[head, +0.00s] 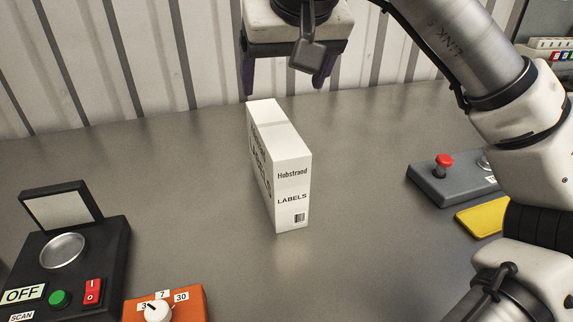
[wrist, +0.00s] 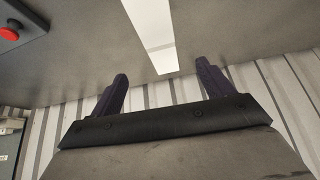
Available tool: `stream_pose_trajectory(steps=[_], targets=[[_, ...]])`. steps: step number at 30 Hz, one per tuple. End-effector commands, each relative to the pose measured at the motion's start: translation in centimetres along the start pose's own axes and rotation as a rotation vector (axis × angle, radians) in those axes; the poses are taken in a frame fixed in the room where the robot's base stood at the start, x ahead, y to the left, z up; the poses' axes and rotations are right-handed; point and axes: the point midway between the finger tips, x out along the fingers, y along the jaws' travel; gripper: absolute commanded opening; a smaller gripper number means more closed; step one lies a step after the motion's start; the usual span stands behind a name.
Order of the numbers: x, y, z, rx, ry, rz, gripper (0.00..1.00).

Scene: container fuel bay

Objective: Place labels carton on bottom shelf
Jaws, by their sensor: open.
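The labels carton (head: 291,191) is a narrow white box marked "Hobstrand LABELS". It stands upright on the grey bench in the middle of the head view. My gripper (head: 285,88) is above and behind the carton's far end, with its two dark fingers apart and pointing down. In the wrist view the carton's white top (wrist: 150,32) lies ahead of the gap between the fingertips (wrist: 161,72). Nothing is between the fingers. No bottom shelf can be made out in either view.
A black scan unit (head: 95,250) and an orange dial box (head: 187,305) stand at the front left. A grey box with a red button (head: 444,160) and a yellow item (head: 484,216) are at the right. A corrugated wall (head: 130,60) backs the bench (head: 370,200), which is clear around the carton.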

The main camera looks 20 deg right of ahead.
Motion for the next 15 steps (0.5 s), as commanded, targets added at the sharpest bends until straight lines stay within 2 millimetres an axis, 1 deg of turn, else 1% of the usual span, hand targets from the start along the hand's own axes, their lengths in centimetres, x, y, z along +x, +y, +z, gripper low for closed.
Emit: stream_pose_trajectory(steps=[2, 5, 12, 15], targets=[[0.1, -0.2, 0.1, -0.025, 0.002, 0.001, 0.80], [1.1, -0.2, 0.2, -0.034, 0.001, 0.001, 0.80], [5.8, -0.2, 0.2, -0.031, 0.000, -0.001, 0.80], [7.3, -0.1, 0.1, -0.030, 0.000, 0.000, 0.80]])
